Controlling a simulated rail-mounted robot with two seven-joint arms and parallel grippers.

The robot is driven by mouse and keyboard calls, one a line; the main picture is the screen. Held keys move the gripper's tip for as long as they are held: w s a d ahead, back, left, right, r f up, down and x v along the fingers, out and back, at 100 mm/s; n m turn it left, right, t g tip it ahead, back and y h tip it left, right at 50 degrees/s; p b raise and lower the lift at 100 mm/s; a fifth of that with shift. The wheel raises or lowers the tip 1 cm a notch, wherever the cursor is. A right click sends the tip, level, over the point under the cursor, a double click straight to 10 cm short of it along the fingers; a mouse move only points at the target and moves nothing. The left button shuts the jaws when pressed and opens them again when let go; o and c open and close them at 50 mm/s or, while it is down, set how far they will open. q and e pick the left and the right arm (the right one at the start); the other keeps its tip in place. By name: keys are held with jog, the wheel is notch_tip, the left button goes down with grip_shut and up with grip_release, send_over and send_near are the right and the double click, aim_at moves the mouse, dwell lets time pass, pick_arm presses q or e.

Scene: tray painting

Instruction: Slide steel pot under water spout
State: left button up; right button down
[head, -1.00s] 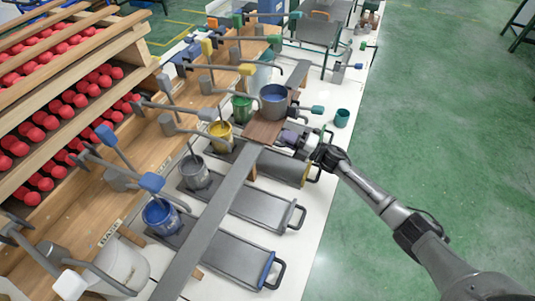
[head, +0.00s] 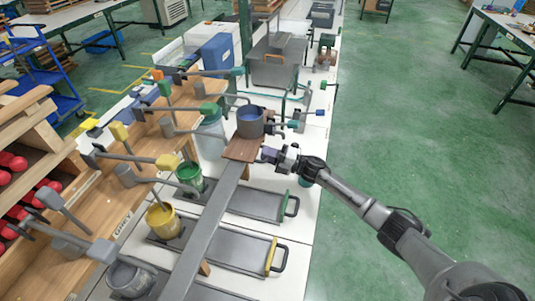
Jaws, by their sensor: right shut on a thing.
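The steel pot (head: 250,124), with blue inside, stands upright on a brown wooden board (head: 241,149). The board sits on a long grey rail (head: 207,234). My right gripper (head: 266,154) is at the board's right edge, just below the pot, and is shut on the board; the exact contact is small and partly hidden. A curved grey spout (head: 236,97) hangs at the back left of the pot. I cannot tell whether its mouth is over the pot. My left gripper is not in view.
A clear jar (head: 209,138) stands left of the pot. A green bucket (head: 189,178) and a yellow bucket (head: 162,218) stand left of the rail, under lever taps. Grey trays (head: 257,204) lie right of it. Grey boxes (head: 275,72) stand farther back.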

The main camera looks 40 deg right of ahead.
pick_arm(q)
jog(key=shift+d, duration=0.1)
pick_arm(e)
jog(key=shift+d, duration=0.15)
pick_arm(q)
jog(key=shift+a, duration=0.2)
pick_arm(e)
jog(key=shift+f, duration=0.1)
jog(key=c, duration=1.5)
grip_release()
jog(key=shift+w+d, duration=0.1)
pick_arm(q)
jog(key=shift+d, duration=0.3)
pick_arm(e)
jog(key=o, duration=0.3)
jog(key=shift+o, duration=0.2)
